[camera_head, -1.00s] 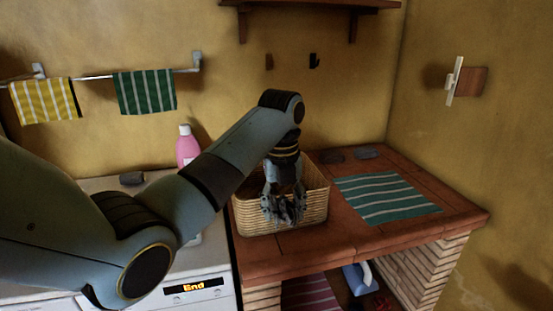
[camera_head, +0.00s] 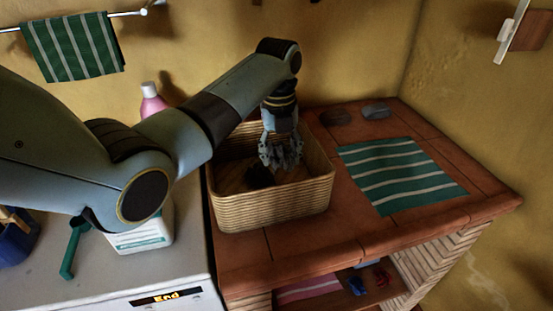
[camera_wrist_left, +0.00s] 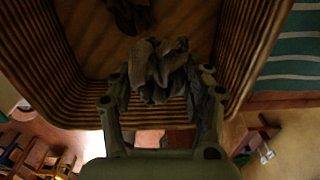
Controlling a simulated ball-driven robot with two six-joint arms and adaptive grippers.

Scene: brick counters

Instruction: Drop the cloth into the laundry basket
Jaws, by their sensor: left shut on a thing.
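The wicker laundry basket (camera_head: 275,207) stands on the brick counter. My left gripper (camera_head: 281,160) points down over the basket's opening, inside its rim as seen from the head. In the left wrist view the gripper (camera_wrist_left: 163,95) is shut on a crumpled dark grey cloth (camera_wrist_left: 158,68), which hangs between the fingers. The basket's slatted walls (camera_wrist_left: 62,75) surround it there. A dark crumpled piece (camera_head: 259,175) lies on the basket floor, and it also shows at the top of the wrist view (camera_wrist_left: 128,14). My right gripper is not in view.
A green striped cloth (camera_head: 398,174) lies flat right of the basket. Two dark lumps (camera_head: 375,111) sit behind it. A pink bottle (camera_head: 152,101) and white container (camera_head: 143,238) stand left. A green striped towel (camera_head: 72,47) hangs on the rail.

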